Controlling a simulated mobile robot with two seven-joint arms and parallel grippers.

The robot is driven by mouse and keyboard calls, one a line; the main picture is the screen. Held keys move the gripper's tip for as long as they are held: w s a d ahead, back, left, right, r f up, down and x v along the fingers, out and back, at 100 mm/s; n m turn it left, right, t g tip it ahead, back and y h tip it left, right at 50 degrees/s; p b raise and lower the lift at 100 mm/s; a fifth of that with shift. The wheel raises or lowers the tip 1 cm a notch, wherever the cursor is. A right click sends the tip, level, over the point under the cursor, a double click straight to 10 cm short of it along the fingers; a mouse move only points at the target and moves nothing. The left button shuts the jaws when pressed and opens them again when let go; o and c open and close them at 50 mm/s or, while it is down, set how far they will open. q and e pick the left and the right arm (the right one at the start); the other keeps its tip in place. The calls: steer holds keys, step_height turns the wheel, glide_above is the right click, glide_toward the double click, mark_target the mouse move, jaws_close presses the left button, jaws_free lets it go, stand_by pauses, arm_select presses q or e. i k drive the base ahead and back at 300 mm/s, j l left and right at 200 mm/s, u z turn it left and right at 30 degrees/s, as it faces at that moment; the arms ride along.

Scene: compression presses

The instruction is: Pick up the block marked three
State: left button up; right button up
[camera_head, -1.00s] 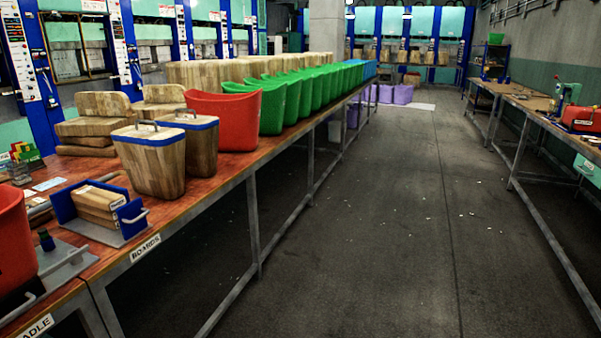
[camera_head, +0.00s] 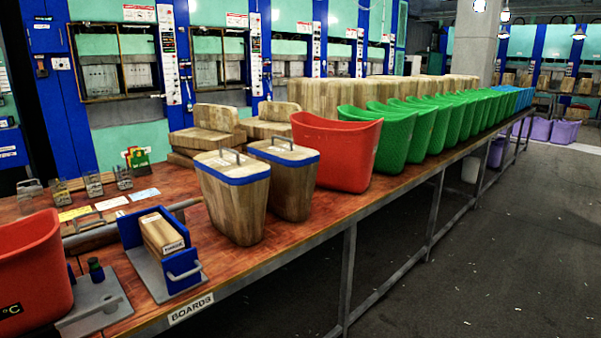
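I cannot make out a block marked three in the camera_head view. Several small metal-looking items stand in a row at the left back of the table, among them one at the far left (camera_head: 31,195) and one at the right end (camera_head: 123,177); any marks on them are too small to read. A wooden block (camera_head: 160,232) sits in a blue holder (camera_head: 128,226) near the table's front edge, with a white label whose text I cannot read for sure. Neither of my grippers is in view.
The long wooden table (camera_head: 250,256) carries a red tub (camera_head: 30,268) at left, two blue-rimmed wooden containers (camera_head: 232,205), a second red tub (camera_head: 335,152) and a row of green tubs (camera_head: 383,140). A "BOARDS" label (camera_head: 191,308) marks its front edge. The floor (camera_head: 500,250) at right is clear.

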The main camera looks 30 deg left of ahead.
mark_target(294, 168)
steer(key=i+u, duration=0.1)
steer(key=i, duration=0.5)
steer(key=i+l+u, duration=0.1)
steer(key=i, duration=0.5)
steer(key=i+l+u, duration=0.15)
steer(key=i+u, duration=0.35)
steer(key=i+l+u, duration=0.3)
steer(key=u, duration=0.2)
steer(key=i+l+u, duration=0.5)
steer(key=k, duration=0.1)
